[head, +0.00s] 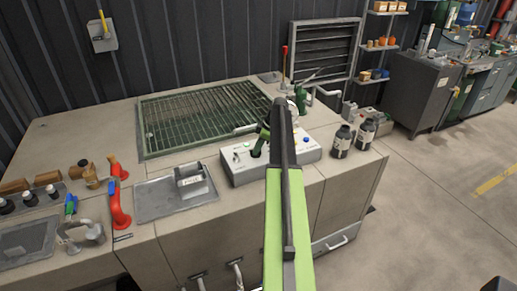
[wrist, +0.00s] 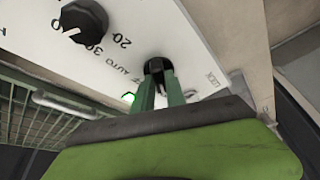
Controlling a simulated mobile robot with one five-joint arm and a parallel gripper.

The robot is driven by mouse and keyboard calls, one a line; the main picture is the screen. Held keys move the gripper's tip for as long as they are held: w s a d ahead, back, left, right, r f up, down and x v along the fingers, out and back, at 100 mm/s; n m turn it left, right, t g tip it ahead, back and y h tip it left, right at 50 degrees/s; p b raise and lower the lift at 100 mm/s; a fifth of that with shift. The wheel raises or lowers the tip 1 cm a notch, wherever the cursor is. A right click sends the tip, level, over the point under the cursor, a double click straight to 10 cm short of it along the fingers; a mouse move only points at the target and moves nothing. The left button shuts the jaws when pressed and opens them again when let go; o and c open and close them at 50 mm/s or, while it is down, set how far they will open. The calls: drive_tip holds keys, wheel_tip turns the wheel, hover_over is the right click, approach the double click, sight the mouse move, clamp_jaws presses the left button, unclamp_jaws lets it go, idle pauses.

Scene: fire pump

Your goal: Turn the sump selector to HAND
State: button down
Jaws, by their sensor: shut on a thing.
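The sump selector (wrist: 157,66) is a black knob on a white panel in the wrist view. My gripper (wrist: 159,80) is shut on it, with a green finger on each side. The word AUTO (wrist: 122,75) is printed beside the knob, upside down in this view. The knob's pointer is hidden by the fingers, so I cannot tell its setting. In the head view my gripper (head: 260,142) reaches down to the white control box (head: 238,174), and my arm covers the middle of that box.
A black dial (wrist: 84,20) marked 20 and 30 sits beside the selector. A blue button (head: 306,140) is on the box's right part. Two dark bottles (head: 342,141) stand right of it. A green grate (head: 205,115) lies behind.

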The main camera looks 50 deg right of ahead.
drive_tip(key=shift+s+f, duration=0.1)
drive_tip(key=shift+s, duration=0.05)
drive_tip(key=c, duration=1.4)
unclamp_jaws()
drive_tip(key=shift+o, duration=0.2)
drive_tip(key=p+v, duration=1.6)
drive_tip(key=v, duration=0.1)
drive_tip(key=shift+r, duration=0.25)
